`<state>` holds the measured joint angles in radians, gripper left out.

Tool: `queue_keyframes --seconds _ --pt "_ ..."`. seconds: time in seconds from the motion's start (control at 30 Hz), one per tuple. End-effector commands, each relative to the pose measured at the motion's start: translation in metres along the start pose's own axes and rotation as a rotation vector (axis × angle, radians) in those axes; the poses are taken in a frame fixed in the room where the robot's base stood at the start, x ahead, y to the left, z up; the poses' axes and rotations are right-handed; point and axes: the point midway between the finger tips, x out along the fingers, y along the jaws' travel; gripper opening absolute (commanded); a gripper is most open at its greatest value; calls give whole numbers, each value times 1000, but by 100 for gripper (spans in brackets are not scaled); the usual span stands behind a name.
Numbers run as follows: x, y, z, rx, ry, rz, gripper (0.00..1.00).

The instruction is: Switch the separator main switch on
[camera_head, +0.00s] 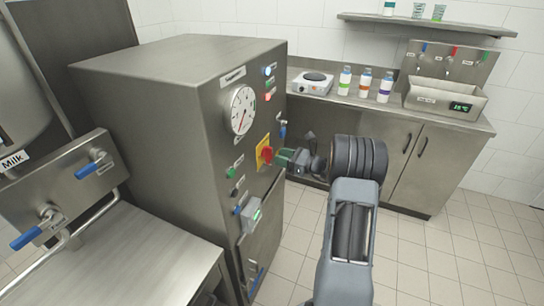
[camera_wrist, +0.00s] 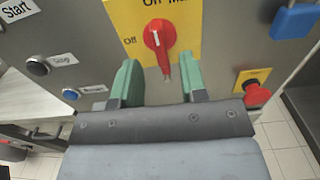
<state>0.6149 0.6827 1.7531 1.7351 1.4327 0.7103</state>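The main switch is a red rotary knob (camera_wrist: 160,34) on a yellow plate (camera_wrist: 186,12), on the front of the steel separator cabinet. The plate reads "Off" at the left and "On" at the top, partly cut off. The knob's handle looks roughly vertical in the wrist view; I cannot tell its exact setting. In the head view the yellow plate (camera_head: 263,142) is partly covered by the knob. My gripper (camera_wrist: 158,80) is open, its green fingers on either side of the knob's lower end, with visible gaps. In the head view my gripper (camera_head: 286,157) is close in front of the switch.
A red emergency-type button (camera_wrist: 257,93) is at the lower right and a blue handle (camera_wrist: 294,21) at the upper right. A pressure gauge (camera_head: 241,110) is above. Bottles stand on the back counter (camera_head: 330,98); the floor (camera_head: 450,250) is clear.

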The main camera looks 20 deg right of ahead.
Motion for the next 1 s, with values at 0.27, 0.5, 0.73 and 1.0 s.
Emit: queue_keyframes --seconds 0.27,0.5,0.73,1.0 --pt "-55 -1 -1 0 0 -3 39" --pt "-80 0 -1 1 1 0 39" --pt "-87 0 0 1 0 1 39" --pt "-87 0 0 1 0 1 39"
